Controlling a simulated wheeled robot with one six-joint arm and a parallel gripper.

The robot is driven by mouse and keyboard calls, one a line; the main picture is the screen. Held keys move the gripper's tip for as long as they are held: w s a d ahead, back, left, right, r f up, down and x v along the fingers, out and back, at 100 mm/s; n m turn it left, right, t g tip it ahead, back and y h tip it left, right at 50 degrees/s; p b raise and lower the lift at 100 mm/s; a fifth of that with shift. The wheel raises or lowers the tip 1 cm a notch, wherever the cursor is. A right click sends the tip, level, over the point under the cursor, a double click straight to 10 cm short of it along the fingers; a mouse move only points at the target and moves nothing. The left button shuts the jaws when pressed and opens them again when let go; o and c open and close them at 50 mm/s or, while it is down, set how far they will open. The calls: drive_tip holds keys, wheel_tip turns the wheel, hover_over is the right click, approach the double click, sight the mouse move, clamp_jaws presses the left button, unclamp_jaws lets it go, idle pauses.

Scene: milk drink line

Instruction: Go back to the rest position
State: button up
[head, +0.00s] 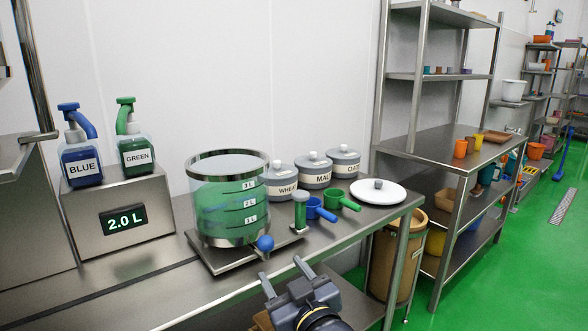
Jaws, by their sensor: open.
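My gripper (288,284) shows at the bottom of the head view, in front of the steel table's front edge. Its two grey fingers are apart and nothing is between them. The clear measuring vessel (228,200) stands on the steel table (180,284) up and left of my gripper. The vessel holds green liquid and has marks 1L, 2L and 3L. A blue ball knob (265,243) at its base is just above my fingertips in the picture.
Pump bottles marked BLUE (82,165) and GREEN (136,153) stand on a steel box whose display (124,219) reads 2.0 L. Labelled canisters (314,170), a blue scoop (316,209), a green scoop (338,198) and a white lid (377,191) are right of the vessel. Steel shelving (420,140) stands at right.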

sight(273, 247)
drive_tip(key=x, duration=1)
drive_tip(key=shift+w+a+f, duration=0.1)
drive_tip(key=shift+w, duration=0.15)
drive_tip(key=shift+w+p, duration=0.3)
drive_tip(key=shift+w+d, duration=0.15)
drive_tip(key=shift+d, duration=0.3)
